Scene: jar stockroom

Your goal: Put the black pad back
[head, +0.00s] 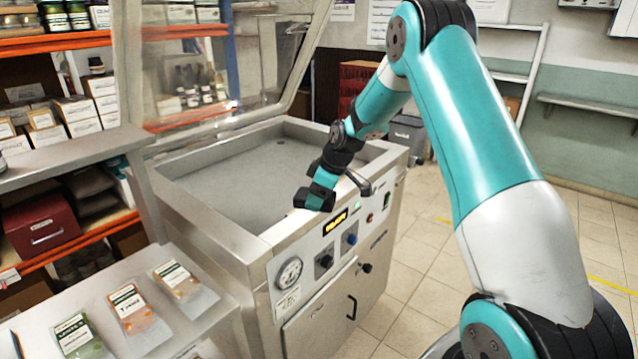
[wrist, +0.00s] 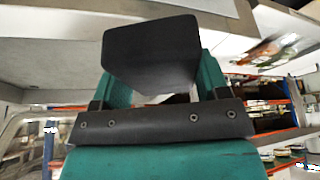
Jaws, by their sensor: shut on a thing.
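The black pad (wrist: 150,55) is a thick dark block held between the teal fingers of my gripper in the wrist view. In the head view the pad (head: 314,199) shows as a small dark block at the end of my gripper (head: 325,178). My gripper is shut on it, over the front rim of the steel chamber machine. Whether the pad touches the rim cannot be told. The machine's chamber (head: 225,185) is open, with a flat grey floor and no pad seen in it.
The clear lid (head: 225,60) stands raised above the chamber. A front panel (head: 335,240) has a gauge, knobs and a lit display. Several packed pouches (head: 130,308) lie on a steel table at lower left. Shelves with boxes stand at left. The tiled floor at right is clear.

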